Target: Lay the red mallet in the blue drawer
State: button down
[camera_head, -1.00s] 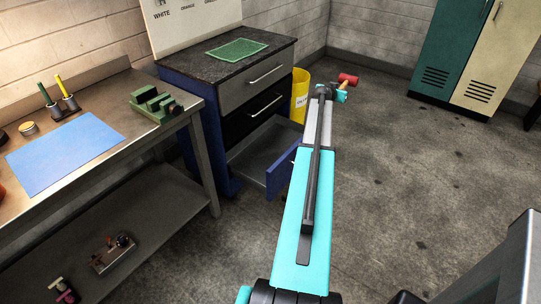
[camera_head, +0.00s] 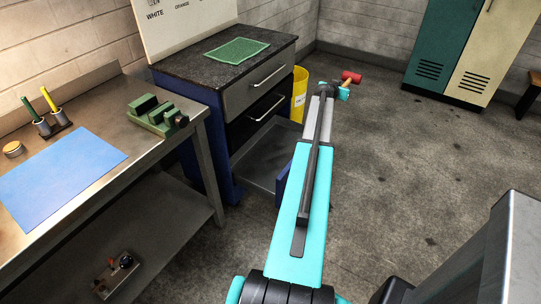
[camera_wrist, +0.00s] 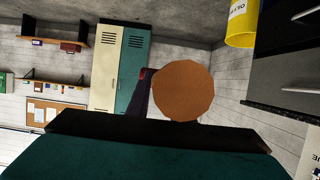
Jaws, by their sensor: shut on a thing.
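The red mallet (camera_head: 351,77) is held at the far end of my outstretched arm in the head view, its red head up and its orange handle running down into the jaws. My gripper (camera_head: 343,93) is shut on the handle. In the wrist view a round tan end (camera_wrist: 183,93), apparently the handle's end, fills the middle, with a sliver of red behind it. The blue drawer (camera_head: 283,181) is the open bottom drawer of the cabinet. Its grey inside looks empty where visible; my arm hides part of its front. The mallet is beyond and right of the drawer, apart from it.
The cabinet (camera_head: 222,115) has two shut upper drawers and a green mat (camera_head: 237,50) on top. A yellow bin (camera_head: 299,93) stands behind it. A workbench (camera_head: 115,135) with a green vise (camera_head: 157,114) lies left.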

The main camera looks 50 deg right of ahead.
aim_at(286, 159)
jog(key=i, duration=0.9)
jog(key=u, duration=0.05)
